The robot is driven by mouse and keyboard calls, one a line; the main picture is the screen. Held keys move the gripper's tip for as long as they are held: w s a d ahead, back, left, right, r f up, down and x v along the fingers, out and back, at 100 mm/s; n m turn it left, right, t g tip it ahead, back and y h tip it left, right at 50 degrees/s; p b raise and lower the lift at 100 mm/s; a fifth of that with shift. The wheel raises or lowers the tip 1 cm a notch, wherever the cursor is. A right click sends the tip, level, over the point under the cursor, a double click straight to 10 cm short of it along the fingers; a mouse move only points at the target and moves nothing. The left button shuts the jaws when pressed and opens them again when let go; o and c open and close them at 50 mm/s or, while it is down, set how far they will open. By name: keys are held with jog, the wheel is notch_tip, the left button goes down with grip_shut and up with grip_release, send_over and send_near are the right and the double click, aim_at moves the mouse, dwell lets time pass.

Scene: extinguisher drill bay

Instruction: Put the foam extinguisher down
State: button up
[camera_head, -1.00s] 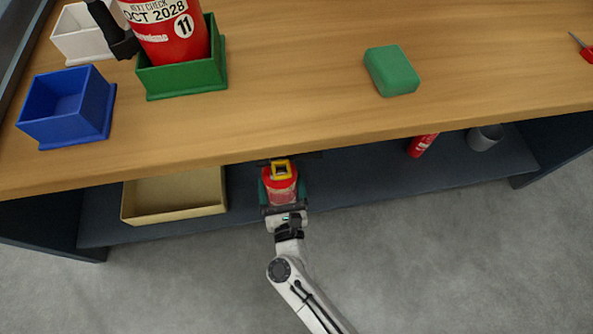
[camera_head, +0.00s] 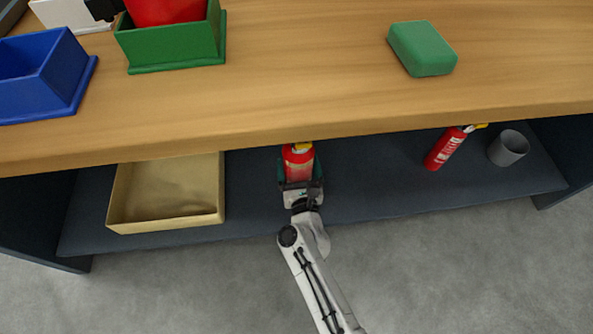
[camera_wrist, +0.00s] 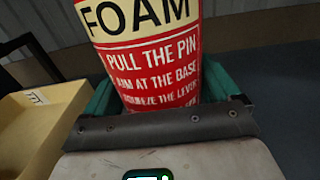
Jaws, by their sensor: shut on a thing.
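The foam extinguisher (camera_head: 299,163) is red with a yellow part at its top, and it is over the dark lower shelf (camera_head: 365,180) under the bench. In the wrist view the extinguisher (camera_wrist: 150,75) fills the middle, with its FOAM label facing me. My gripper (camera_head: 299,178) is shut on it, with a green finger on each side; the gripper's front edge also shows in the wrist view (camera_wrist: 160,128). The extinguisher's upper end is partly hidden by the bench edge. Its base is hidden by my gripper, so I cannot tell whether it touches the shelf.
A tan tray (camera_head: 168,222) is left of my gripper on the shelf. A second red extinguisher (camera_head: 445,150) and a grey cup (camera_head: 509,148) are to the right. The wooden bench top (camera_head: 300,80) overhangs the shelf and holds blue (camera_head: 38,80) and green (camera_head: 175,45) bins and a green block (camera_head: 422,48).

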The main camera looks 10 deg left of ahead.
jog(key=f+b, duration=0.1)
jog(key=w+f+b, duration=0.1)
jog(key=f+b, duration=0.1)
jog(key=shift+f, duration=0.3)
jog(key=shift+f+b, duration=0.1)
jog(key=shift+b, duration=0.3)
jog(key=o, duration=1.3)
jog(key=shift+f, duration=0.15)
jog(key=shift+o, duration=0.2)
jog(key=shift+r+p, duration=0.25)
jog(key=shift+p, duration=0.05)
jog(key=p+v, duration=0.4)
jog(key=v, duration=0.8)
